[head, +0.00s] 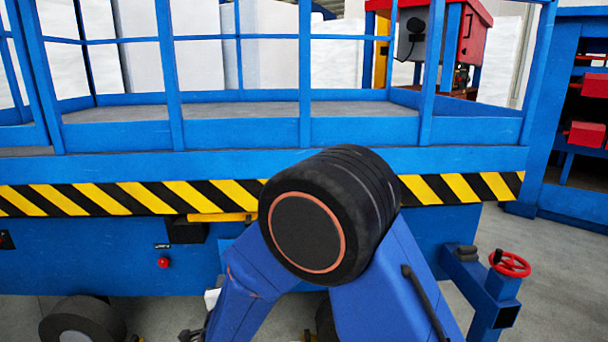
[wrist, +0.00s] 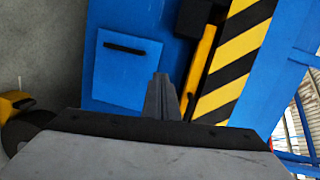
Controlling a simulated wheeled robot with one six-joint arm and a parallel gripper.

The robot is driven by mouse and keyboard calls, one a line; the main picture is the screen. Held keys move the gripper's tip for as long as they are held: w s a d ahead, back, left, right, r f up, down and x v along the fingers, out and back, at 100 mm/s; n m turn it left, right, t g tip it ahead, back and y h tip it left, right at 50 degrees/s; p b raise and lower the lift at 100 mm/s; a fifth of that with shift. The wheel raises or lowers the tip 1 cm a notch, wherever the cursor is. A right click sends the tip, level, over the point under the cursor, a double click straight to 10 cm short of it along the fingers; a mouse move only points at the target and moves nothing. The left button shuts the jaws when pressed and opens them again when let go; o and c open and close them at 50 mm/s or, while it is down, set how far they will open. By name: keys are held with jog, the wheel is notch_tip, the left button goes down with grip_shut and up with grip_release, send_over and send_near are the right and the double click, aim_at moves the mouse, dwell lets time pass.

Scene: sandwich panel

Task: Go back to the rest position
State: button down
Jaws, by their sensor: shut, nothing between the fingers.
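My gripper (wrist: 162,98) shows at the bottom middle of the wrist view, its narrow grey fingers together with nothing between them. Behind it is the blue side of a platform lift, with a blue panel (wrist: 125,68) that has a dark slot, and a yellow bar (wrist: 200,58) just right of the fingertips. I cannot tell the gap between fingertips and lift. In the head view my own blue arm with its black joint fills the lower middle, and the gripper is hidden or too unclear to make out.
The blue lift platform (head: 240,162) with railings and a black-yellow striped edge (head: 90,199) spans the head view. A red button (head: 163,262) is on its side. A red handwheel (head: 510,264) stands on a blue post at right. Blue shelving with red bins (head: 587,134) is far right. Grey floor (head: 565,260) is clear there.

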jog(key=s+d+r+n+g, duration=0.1)
jog(key=d+r+n+g, duration=0.15)
jog(key=d+r, duration=0.4)
jog(key=d+r+n+g+y, duration=0.1)
jog(key=d+r+n, duration=0.2)
jog(key=d, duration=0.7)
jog(key=s+d+r+n+g, duration=0.1)
jog(key=d+r+n+g, duration=0.15)
jog(key=d+r, duration=0.45)
jog(key=s+d+f+n+g+h, duration=0.2)
jog(key=s+d+n, duration=0.1)
jog(key=s+d, duration=1.2)
jog(key=s+d+f+n+g+h, duration=0.1)
jog(key=s+d+n+g+h, duration=0.2)
jog(key=s+d, duration=1.2)
jog(key=shift+f, duration=0.35)
jog(key=shift+s+a, duration=0.1)
jog(key=shift+a, duration=0.05)
